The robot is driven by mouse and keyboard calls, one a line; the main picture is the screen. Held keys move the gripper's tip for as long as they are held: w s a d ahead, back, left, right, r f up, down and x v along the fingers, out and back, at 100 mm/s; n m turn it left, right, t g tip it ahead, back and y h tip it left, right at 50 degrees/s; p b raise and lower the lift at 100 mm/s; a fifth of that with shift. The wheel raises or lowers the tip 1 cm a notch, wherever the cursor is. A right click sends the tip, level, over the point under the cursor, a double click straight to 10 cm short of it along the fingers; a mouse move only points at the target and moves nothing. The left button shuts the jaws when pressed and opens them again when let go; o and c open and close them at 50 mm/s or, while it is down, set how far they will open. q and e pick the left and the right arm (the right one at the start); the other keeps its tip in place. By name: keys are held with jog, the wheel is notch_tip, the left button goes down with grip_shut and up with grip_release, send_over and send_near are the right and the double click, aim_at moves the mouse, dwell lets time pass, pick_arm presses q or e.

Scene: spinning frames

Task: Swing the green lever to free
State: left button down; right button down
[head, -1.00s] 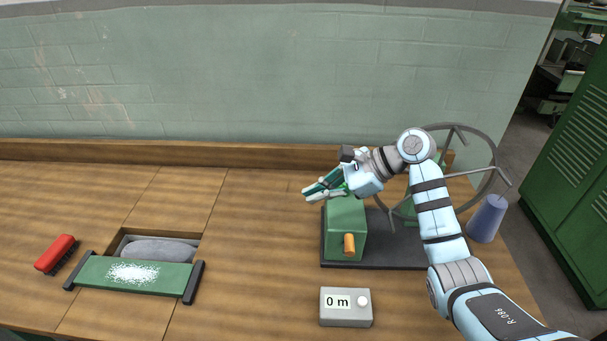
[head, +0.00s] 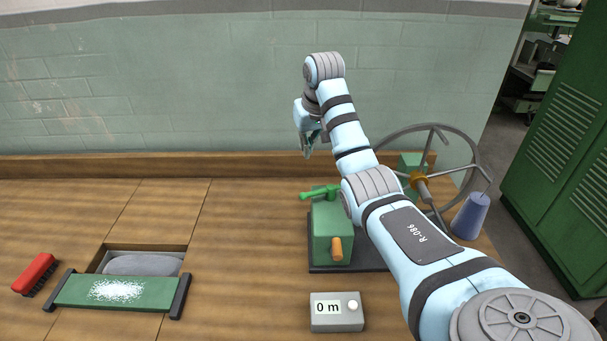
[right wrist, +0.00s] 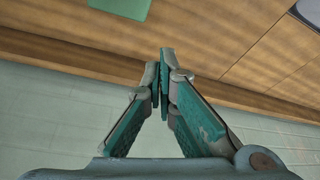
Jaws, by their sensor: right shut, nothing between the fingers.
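The green lever (head: 319,193) sits on top of the green box-shaped housing (head: 331,224), its knob end pointing left in the head view. An orange handle (head: 337,248) is on the housing's front. My right gripper (head: 309,155) is raised above the back of the bench, behind and above the lever, and apart from it. In the right wrist view its fingers (right wrist: 165,75) meet at the tips, with nothing between them. My left gripper is not in view.
A spoked wheel (head: 472,150) stands right of the housing, partly behind my right arm. A blue cone (head: 470,216) is beside it. A grey display box (head: 337,312) reads "0 m". A red brush (head: 34,274) and a green panel (head: 115,292) are at left. The bench middle is clear.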

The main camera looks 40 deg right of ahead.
notch_tip(320, 180, down, 10)
jog(key=p, duration=0.2)
jog(key=shift+s+a, duration=0.25)
jog(key=shift+w, duration=0.15)
